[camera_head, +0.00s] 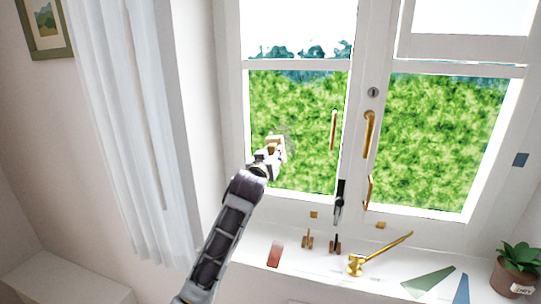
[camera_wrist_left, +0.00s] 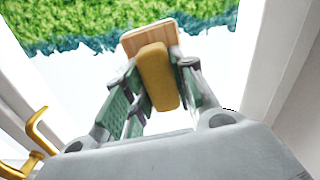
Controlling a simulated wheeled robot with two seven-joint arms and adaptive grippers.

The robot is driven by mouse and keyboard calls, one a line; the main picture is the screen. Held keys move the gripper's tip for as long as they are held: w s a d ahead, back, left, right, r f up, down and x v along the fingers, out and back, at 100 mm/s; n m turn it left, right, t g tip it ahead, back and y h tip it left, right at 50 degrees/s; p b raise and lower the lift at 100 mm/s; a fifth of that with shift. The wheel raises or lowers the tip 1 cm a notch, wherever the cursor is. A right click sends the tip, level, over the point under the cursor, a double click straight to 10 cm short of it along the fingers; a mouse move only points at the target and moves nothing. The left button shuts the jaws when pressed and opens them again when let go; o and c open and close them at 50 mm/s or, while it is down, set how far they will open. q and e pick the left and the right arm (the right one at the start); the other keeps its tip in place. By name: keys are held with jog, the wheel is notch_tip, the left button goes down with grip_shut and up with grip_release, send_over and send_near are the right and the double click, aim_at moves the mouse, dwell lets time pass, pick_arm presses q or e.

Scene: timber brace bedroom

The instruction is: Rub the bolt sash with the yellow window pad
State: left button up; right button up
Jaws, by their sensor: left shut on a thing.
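My left gripper (camera_head: 268,156) is shut on the yellow window pad (camera_head: 275,143), in front of the lower pane of the left sash (camera_head: 300,130). In the left wrist view the gripper (camera_wrist_left: 158,70) has its green fingers on either side of the pad's yellow block (camera_wrist_left: 158,78), with a tan wooden plate (camera_wrist_left: 150,36) at its far end. I cannot tell whether the pad touches the glass. A faint smudge shows on the pane near the pad. A black bolt (camera_head: 340,198) sits low at the middle of the window. My right gripper is not in view.
Brass handles (camera_head: 369,133) stand out from the window frame. The sill holds a brass lever piece (camera_head: 378,255), small brown pegs, coloured flat pieces (camera_head: 429,283) and a potted plant (camera_head: 517,268) at the right. A white curtain (camera_head: 130,130) hangs left.

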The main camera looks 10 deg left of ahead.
pick_arm(q)
jog(key=shift+d, duration=0.1)
jog(key=shift+d, duration=1.65)
jog(key=shift+d, duration=1.8)
jog(key=shift+r+p, duration=0.15)
jog(key=shift+p, duration=0.2)
jog(key=shift+r+p, duration=1)
jog(key=shift+r, duration=0.3)
jog(key=shift+a, duration=0.2)
